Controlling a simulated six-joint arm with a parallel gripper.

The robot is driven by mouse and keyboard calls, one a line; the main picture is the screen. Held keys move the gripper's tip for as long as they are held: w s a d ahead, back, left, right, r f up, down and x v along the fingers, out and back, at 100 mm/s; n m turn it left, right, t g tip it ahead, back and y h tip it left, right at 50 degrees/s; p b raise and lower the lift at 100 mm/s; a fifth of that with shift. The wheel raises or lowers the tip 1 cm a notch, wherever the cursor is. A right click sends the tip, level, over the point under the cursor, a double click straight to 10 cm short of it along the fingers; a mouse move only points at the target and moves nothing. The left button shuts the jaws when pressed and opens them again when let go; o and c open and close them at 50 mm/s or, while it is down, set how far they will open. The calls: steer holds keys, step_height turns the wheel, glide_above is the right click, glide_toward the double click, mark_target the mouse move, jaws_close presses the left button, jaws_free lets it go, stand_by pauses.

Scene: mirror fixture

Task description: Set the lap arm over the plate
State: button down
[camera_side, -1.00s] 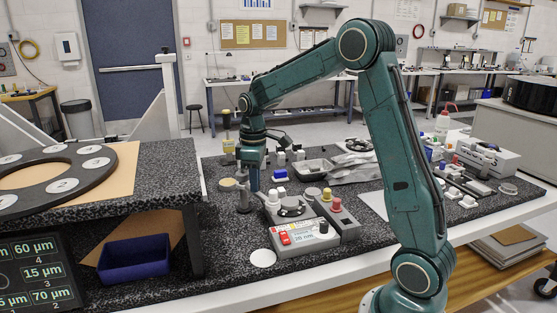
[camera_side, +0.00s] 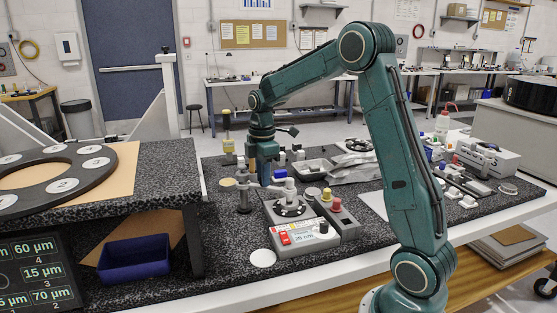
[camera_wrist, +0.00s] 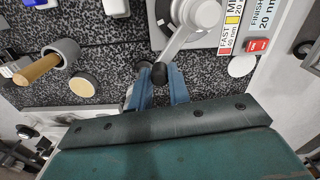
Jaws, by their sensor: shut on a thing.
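In the wrist view the bar (camera_wrist: 176,47) runs from a black knob (camera_wrist: 159,73) to the round grey head (camera_wrist: 203,12), which hides much of the plate. My gripper (camera_wrist: 160,88) is shut on the knob end of the arm; in the side view my gripper (camera_side: 264,180) is beside the bar. Whether the head touches the plate is unclear.
The grey machine (camera_side: 300,239) carries a red switch, with yellow and red knobs (camera_side: 335,206) to its right. A white disc (camera_side: 262,258) lies in front. A raised granite shelf (camera_side: 165,165) stands left, with a blue bin (camera_side: 134,256) below. Trays and small parts crowd behind.

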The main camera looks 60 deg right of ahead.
steer(key=c, duration=1.3)
jaws_free()
steer(key=shift+r, duration=0.2)
step_height(320, 180, up, 14)
steer(key=shift+f, duration=0.25)
steer(key=shift+a, duration=0.1)
